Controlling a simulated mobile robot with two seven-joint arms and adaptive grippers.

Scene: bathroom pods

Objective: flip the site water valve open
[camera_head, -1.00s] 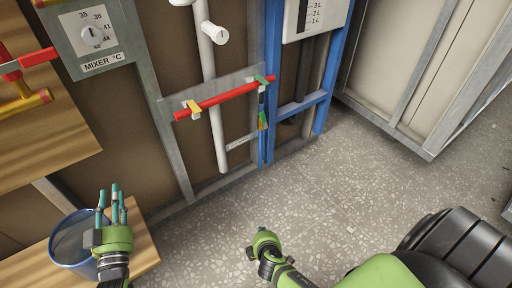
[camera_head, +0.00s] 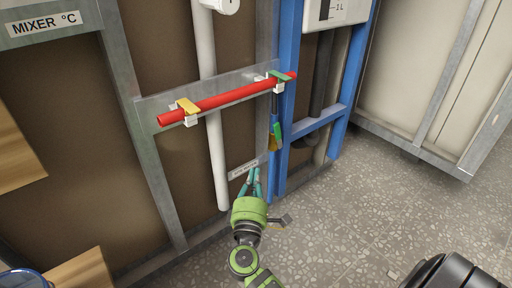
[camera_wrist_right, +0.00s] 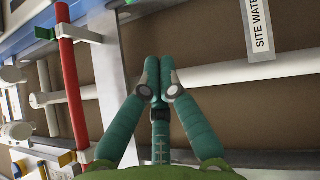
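A red bar (camera_head: 235,96) runs across a metal plate on the wall, in front of a white pipe (camera_head: 215,150). A yellow clip-like piece (camera_head: 187,106) sits near its left end and a green one (camera_head: 281,77) near its right end. A small label (camera_head: 243,169) is lower on the wall; in the right wrist view this label (camera_wrist_right: 261,30) reads "SITE WATE…", cut off. I cannot tell for certain which part is the valve's handle. My right gripper (camera_head: 254,175) is below the bar by the label, empty, its fingertips together. The red bar also shows in the right wrist view (camera_wrist_right: 72,85), left of the fingers. My left gripper is out of view.
Blue uprights (camera_head: 289,100) stand right of the bar. A green and yellow tool-like item (camera_head: 276,136) hangs under the bar's right end. A blue bin's rim (camera_head: 22,283) and wooden boards are at left. The speckled floor (camera_head: 340,210) is open at right.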

